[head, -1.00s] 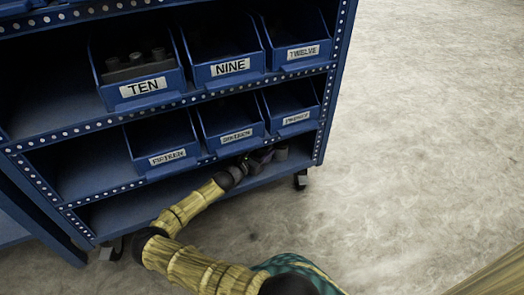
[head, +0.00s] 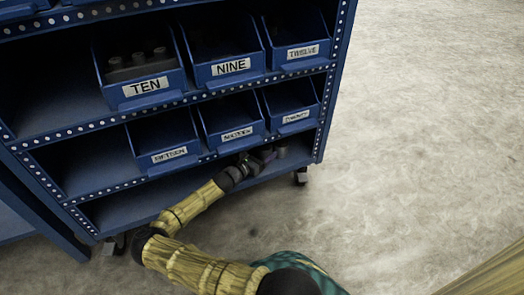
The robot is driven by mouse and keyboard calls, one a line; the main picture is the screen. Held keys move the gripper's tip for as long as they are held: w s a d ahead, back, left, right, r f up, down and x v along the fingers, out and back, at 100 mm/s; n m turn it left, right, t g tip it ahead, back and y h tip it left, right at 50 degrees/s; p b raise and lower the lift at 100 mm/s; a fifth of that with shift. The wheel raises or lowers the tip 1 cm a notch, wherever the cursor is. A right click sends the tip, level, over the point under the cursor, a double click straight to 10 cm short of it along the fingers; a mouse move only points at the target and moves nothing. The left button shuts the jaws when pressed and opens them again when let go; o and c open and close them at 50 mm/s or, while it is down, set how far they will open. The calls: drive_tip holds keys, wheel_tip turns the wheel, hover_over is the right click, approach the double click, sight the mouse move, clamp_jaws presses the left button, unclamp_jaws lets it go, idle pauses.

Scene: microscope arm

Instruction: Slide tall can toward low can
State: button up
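A small grey can-like cylinder (head: 282,151) stands on the bottom shelf of the blue rack, near its right end, in the head view. I cannot tell whether it is the tall can or the low can. I cannot make out a second can. My gripper (head: 262,157) reaches into the bottom shelf from the front left, just left of the cylinder. It is small and dark here, and its fingers cannot be told apart clearly. I cannot see whether it touches or holds anything.
The bottom shelf (head: 130,207) is bare on the left. Above it hang blue bins, among them the SIXTEEN bin (head: 237,133) and the bin to its right (head: 293,116), close over my gripper. The rack's right post (head: 330,90) stands beyond the cylinder. Open floor (head: 420,150) lies to the right.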

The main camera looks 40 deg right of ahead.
drive_tip(key=shift+a+r+p, duration=0.1)
drive_tip(key=shift+a+p, duration=0.25)
drive_tip(key=shift+a, duration=0.1)
drive_tip(key=s+a+p, duration=0.1)
drive_tip(key=a+p, duration=0.1)
drive_tip(key=a, duration=0.3)
drive_tip(key=s+a+p, duration=0.1)
drive_tip(key=a+p, duration=0.2)
drive_tip(key=a, duration=0.2)
drive_tip(key=s+a+p, duration=0.1)
drive_tip(key=a+p, duration=0.1)
drive_tip(key=a, duration=0.3)
drive_tip(key=shift+p, duration=0.35)
drive_tip(key=shift+s+a, duration=0.1)
drive_tip(key=shift+a, duration=0.5)
